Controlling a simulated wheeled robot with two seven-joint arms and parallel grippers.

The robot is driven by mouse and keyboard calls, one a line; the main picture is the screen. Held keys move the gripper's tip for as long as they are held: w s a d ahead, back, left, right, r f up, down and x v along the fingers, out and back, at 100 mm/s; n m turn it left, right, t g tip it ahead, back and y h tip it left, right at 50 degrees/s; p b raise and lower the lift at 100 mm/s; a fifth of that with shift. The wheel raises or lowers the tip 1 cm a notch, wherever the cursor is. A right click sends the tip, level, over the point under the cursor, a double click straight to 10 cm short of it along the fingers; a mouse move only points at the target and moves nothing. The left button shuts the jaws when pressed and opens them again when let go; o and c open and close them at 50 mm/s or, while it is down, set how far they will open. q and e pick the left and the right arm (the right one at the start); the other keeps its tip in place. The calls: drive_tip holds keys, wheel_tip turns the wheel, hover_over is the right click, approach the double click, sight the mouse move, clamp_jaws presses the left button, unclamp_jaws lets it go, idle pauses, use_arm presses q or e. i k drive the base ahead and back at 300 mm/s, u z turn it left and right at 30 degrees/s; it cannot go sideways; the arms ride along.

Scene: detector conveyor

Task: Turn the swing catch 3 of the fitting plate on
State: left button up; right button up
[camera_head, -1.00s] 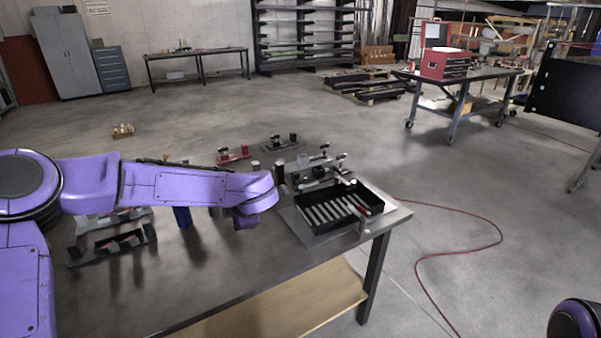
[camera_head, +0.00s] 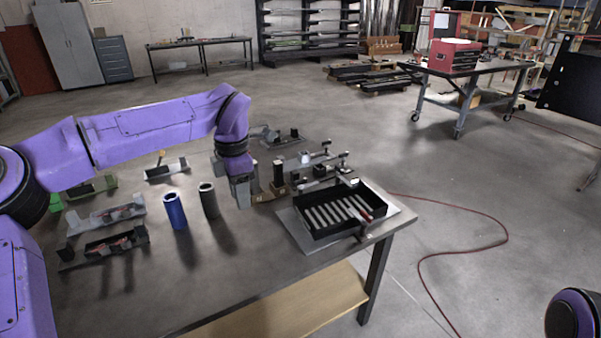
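My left gripper (camera_head: 243,201) points down over the table, just left of a small group of fittings. Its fingers are too small and too hidden to tell whether they are open or shut. A dark upright cylinder (camera_head: 279,172) stands right beside it. Fittings with grey bars and small knobs (camera_head: 318,162) stand to its right, behind the black tray. I cannot tell for sure which of them is the fitting plate, nor pick out swing catch 3 or its position. My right gripper is out of view.
A black tray (camera_head: 310,238) with pale rollers or slats sits at the table's right corner. Several long fixtures (camera_head: 105,248) lie at the left. The table's front middle is clear.

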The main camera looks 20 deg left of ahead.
sight(299, 183)
drive_tip(key=i, duration=1.3)
drive_tip(key=z, duration=0.05)
